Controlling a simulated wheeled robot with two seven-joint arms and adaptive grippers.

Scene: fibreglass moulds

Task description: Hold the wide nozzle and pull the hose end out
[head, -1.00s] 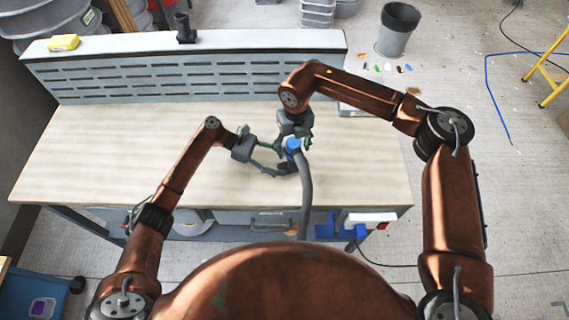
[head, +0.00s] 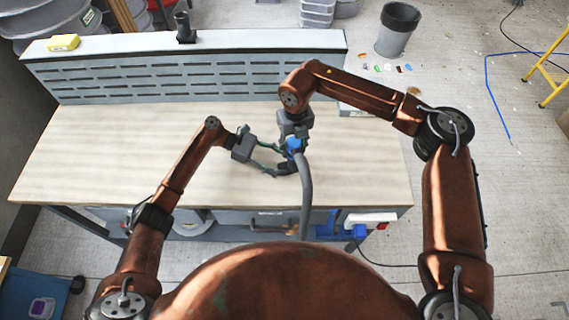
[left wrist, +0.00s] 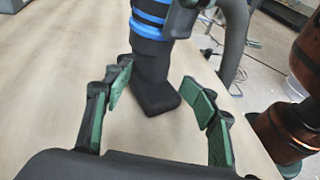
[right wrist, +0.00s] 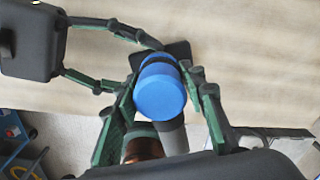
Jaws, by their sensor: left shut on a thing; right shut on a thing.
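The wide nozzle (left wrist: 154,75) is black with a flared flat foot and stands upright on the bench. In the head view its dark foot (head: 288,168) shows beside my left fingertips. My left gripper (left wrist: 160,90) comes in from the left and is shut on the nozzle, one finger on each side. The hose end is a blue cuff (right wrist: 160,90) above the nozzle, joined to the grey hose (head: 306,200). My right gripper (right wrist: 163,80) is shut on the blue cuff from above, with fingers on both sides. The joint between cuff and nozzle is partly hidden by the fingers.
The hose drops over the front edge, near a blue clamp-like part (head: 330,228) and a white-red box (head: 370,219).

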